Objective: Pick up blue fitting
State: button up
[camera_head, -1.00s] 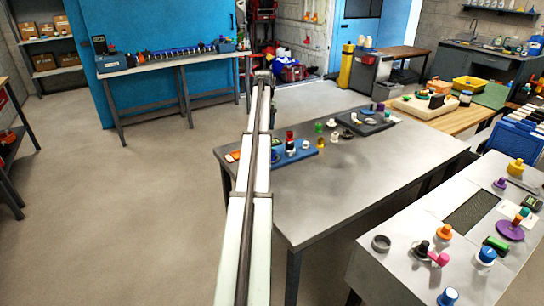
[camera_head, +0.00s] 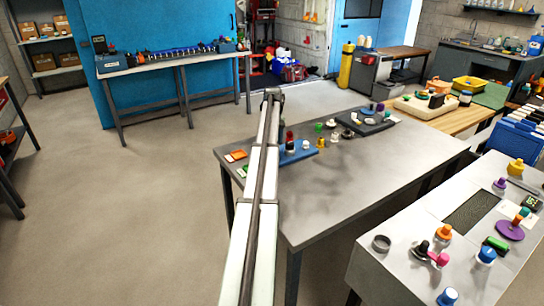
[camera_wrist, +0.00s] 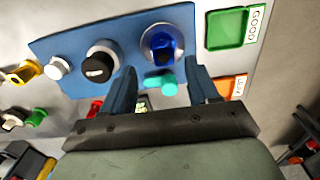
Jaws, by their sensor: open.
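The blue fitting (camera_wrist: 160,42) stands on a blue board in the wrist view, with a round blue base and a darker upright part. My gripper (camera_wrist: 160,66) is open, its two blue fingers apart. The fitting lies just beyond the fingertips and roughly between their lines, with nothing held. A teal piece (camera_wrist: 166,83) shows between the fingers, nearer the palm. In the head view my arm hides the gripper, and I cannot make out the blue fitting clearly.
The blue board (camera_head: 300,156) lies on the grey table (camera_head: 350,185). A black knob (camera_wrist: 101,62) and a white one (camera_wrist: 57,68) stand left of the fitting. A green tray marked GOOD (camera_wrist: 228,28) and an orange tray (camera_wrist: 234,88) lie to the right. The table's front is clear.

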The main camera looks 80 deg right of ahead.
jog(key=shift+w+a+f, duration=0.1)
jog(key=shift+f, duration=1.2)
jog(key=shift+w+a+f, duration=0.1)
jog(key=shift+f, duration=1.15)
jog(key=shift+c, duration=0.3)
grip_shut()
